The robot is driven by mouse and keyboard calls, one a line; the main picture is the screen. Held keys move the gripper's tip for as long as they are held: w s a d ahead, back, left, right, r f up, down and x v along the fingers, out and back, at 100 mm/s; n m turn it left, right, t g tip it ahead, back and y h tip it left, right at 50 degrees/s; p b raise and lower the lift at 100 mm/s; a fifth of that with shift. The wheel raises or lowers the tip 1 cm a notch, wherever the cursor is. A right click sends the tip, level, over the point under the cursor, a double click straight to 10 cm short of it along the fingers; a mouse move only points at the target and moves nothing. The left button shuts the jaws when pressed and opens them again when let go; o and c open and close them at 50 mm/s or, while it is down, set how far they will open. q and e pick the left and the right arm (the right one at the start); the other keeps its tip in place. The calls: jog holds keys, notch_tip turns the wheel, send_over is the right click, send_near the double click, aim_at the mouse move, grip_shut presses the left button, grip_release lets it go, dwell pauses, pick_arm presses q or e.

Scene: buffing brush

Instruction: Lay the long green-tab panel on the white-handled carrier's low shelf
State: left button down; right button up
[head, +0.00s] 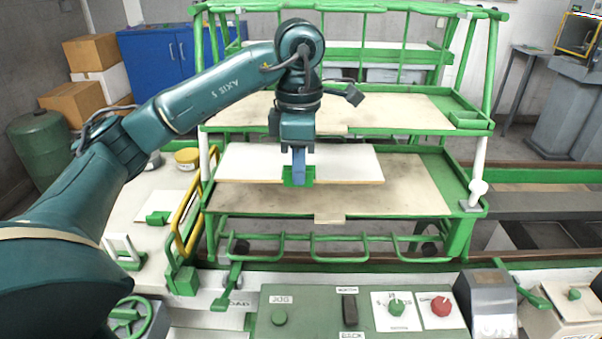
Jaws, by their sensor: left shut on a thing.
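The long panel (345,165) is white with a pale edge and a green tab (296,176) at the middle of its front side. My left gripper (298,172) points down and is shut on the green tab. The panel is level, between the two shelves of the green carrier, and covers the back left of the low shelf (400,198). I cannot tell whether its underside touches that shelf. The carrier's white handle (479,165) shows on its right post, with another white handle (204,157) on the left. My right gripper is not in view.
The upper shelf (390,115) spans behind my left wrist. A smaller white panel with a green tab (158,217) lies on the left bench, beside a yellow rail (187,215). A control panel with a red knob (441,306) is in front. The low shelf's front and right are bare.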

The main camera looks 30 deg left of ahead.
pick_arm(q)
jog(key=w+a, duration=0.2)
jog(key=w, duration=0.1)
jog(key=w+a, duration=0.1)
jog(key=w, duration=0.1)
jog(key=shift+p, duration=0.35)
notch_tip(320, 180, down, 2)
jog(key=shift+s+f, duration=0.1)
jog(key=shift+f, duration=0.1)
notch_tip(320, 180, down, 4)
jog(key=shift+r+p, duration=0.15)
jog(key=shift+p, duration=0.25)
jog(key=shift+w+a+f+p, duration=0.1)
jog(key=shift+w+f+p, duration=0.1)
jog(key=shift+f+p, duration=0.15)
jog(key=shift+f+b, duration=0.6)
jog(key=shift+f, duration=0.15)
jog(key=c, duration=1.5)
grip_release()
jog(key=shift+r, duration=0.15)
